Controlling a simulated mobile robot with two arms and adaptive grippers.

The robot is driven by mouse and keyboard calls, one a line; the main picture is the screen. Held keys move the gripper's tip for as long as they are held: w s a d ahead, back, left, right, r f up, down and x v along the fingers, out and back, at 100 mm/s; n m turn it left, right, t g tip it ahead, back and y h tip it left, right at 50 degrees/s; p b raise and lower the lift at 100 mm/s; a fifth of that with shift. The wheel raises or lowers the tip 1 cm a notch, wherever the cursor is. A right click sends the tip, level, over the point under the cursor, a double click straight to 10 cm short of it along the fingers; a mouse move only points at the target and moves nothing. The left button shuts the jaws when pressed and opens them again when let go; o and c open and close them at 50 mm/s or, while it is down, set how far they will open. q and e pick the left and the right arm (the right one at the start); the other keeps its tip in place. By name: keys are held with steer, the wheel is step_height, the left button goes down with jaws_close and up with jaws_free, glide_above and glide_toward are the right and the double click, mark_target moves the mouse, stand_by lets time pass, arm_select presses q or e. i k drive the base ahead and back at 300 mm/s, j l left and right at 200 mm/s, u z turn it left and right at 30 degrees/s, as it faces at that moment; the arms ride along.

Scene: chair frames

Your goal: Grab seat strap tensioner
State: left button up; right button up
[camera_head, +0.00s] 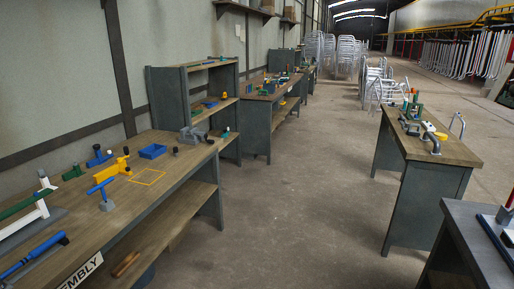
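I cannot tell for sure which object is the seat strap tensioner. Several tools lie on the wooden workbench (150,205) at the left. One is a blue-handled tool on a grey base (105,195). Behind it is a yellow clamp-like tool (112,170). A long blue tool with dark ends (35,257) lies at the near left. A green and white fixture (38,205) stands at the left edge. Neither of my grippers shows in this view.
A blue bin (153,151), a yellow outlined square (148,177) and a grey fixture (192,135) are on the workbench. A second bench (452,153) with tools stands at right, a dark table (470,235) nearer. The concrete aisle (300,200) between is clear.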

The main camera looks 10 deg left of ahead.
mark_target(114, 170)
steer(key=i+u, duration=0.5)
steer(key=i+l+u, duration=0.1)
steer(key=i+u, duration=0.35)
steer(key=i+l+u, duration=0.25)
steer(key=u, duration=0.25)
steer(key=i+l+u, duration=0.5)
steer(key=k+j, duration=0.05)
steer(key=k, duration=0.05)
